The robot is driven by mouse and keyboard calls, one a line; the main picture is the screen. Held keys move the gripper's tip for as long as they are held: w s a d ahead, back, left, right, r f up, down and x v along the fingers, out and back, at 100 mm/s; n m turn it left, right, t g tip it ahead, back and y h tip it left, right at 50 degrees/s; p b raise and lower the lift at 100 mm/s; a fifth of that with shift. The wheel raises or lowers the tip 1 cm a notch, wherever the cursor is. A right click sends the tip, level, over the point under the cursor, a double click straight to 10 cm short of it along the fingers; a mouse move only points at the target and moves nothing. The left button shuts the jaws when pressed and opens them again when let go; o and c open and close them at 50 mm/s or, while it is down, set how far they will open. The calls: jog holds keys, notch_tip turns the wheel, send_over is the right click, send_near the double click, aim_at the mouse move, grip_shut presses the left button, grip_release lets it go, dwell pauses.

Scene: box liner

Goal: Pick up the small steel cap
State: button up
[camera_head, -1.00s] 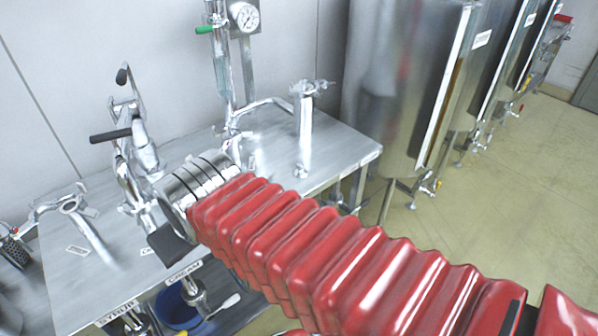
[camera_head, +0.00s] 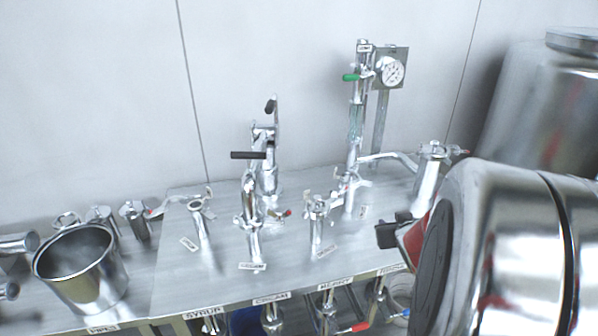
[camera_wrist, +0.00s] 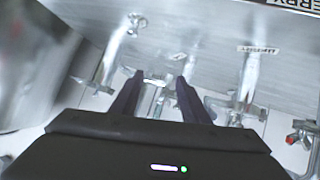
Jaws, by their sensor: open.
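I cannot make out the small steel cap for certain; several small shiny steel fittings stand on the bench and look alike at this size. My gripper (camera_head: 395,232) shows as dark jaws at the right of the head view, over the bench's right part, partly hidden by my own arm. In the wrist view its two dark fingers (camera_wrist: 158,82) are apart, with no object held between them. A steel pipe fitting (camera_wrist: 157,78) shows beyond the fingertips, blurred.
The steel bench (camera_head: 180,285) carries upright taps and a black-handled valve (camera_head: 250,190). A gauge column (camera_head: 391,75) stands at the back. A steel bucket (camera_head: 80,270) and small canisters (camera_head: 135,220) are at the left. A large tank (camera_head: 540,110) is at the right.

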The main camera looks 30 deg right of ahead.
jog(key=s+d+f+m+t, duration=0.1)
jog(key=s+d+f+t, duration=0.1)
jog(key=s+d+f, duration=0.4)
jog(key=shift+s+d+f+t, duration=0.3)
jog(key=shift+s+d, duration=0.25)
jog(key=shift+d, duration=0.2)
jog(key=shift+x, duration=4.3)
jog(key=shift+a, duration=0.1)
jog(key=shift+x, duration=2.65)
jog(key=shift+a+f, duration=0.1)
jog(key=shift+c, duration=0.5)
